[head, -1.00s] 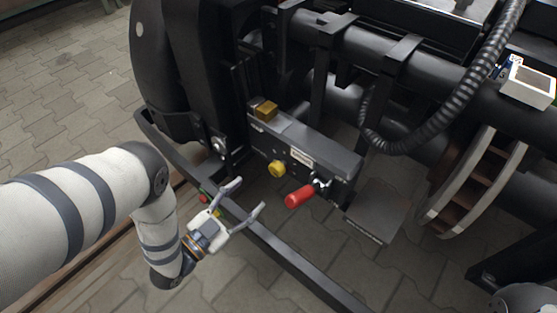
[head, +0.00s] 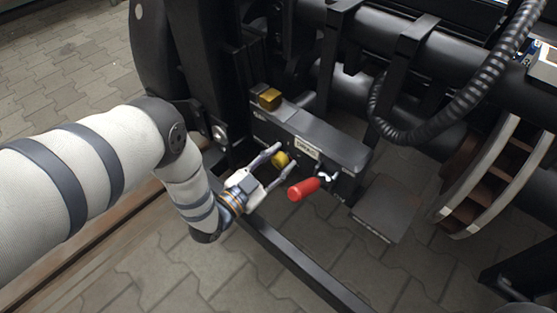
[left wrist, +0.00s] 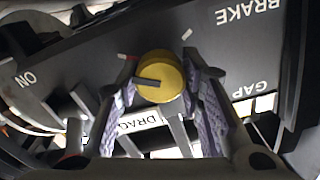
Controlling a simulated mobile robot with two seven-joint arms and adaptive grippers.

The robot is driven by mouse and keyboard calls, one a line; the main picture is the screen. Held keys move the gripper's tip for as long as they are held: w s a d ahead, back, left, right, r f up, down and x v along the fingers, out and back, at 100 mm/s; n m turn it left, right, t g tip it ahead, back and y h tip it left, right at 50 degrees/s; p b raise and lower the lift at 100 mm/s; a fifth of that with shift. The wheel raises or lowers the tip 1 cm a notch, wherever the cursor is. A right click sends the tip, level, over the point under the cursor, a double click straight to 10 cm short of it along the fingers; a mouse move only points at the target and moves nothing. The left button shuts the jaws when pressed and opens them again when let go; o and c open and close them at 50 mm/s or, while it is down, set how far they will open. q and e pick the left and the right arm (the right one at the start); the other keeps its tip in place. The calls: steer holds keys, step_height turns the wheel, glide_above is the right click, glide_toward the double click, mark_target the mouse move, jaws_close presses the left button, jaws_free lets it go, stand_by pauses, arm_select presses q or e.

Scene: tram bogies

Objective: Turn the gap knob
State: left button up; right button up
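The yellow round knob (head: 280,160) sits on the front of the black control box (head: 325,140). In the left wrist view the yellow knob (left wrist: 160,80) has a dark pointer line, with small red and white marks on the panel near it. My left gripper (head: 284,157) is open, with one finger on each side of the knob. I cannot tell whether the fingers touch it. The panel letters look upside down in the left wrist view, with a GAP label (left wrist: 254,92) to the right of the knob. My right gripper is not in view.
A red handle (head: 303,188) sticks out of the box just right of my left gripper. A yellow block (head: 270,98) sits on top of the box. A black rail (head: 300,262) runs below my gripper. A ribbed hose (head: 440,125) and a wheel disc (head: 490,185) are farther right.

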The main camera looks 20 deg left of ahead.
arm_select(q)
steer(key=shift+c, duration=1)
steer(key=shift+n, duration=0.3)
steer(key=n, duration=0.4)
steer(key=shift+a+n+p, duration=0.1)
steer(key=shift+n+p, duration=0.3)
steer(key=n, duration=0.6)
steer(key=shift+a, duration=0.1)
steer(key=shift+n, duration=0.3)
steer(key=o, duration=1.2)
steer(key=shift+c, duration=0.2)
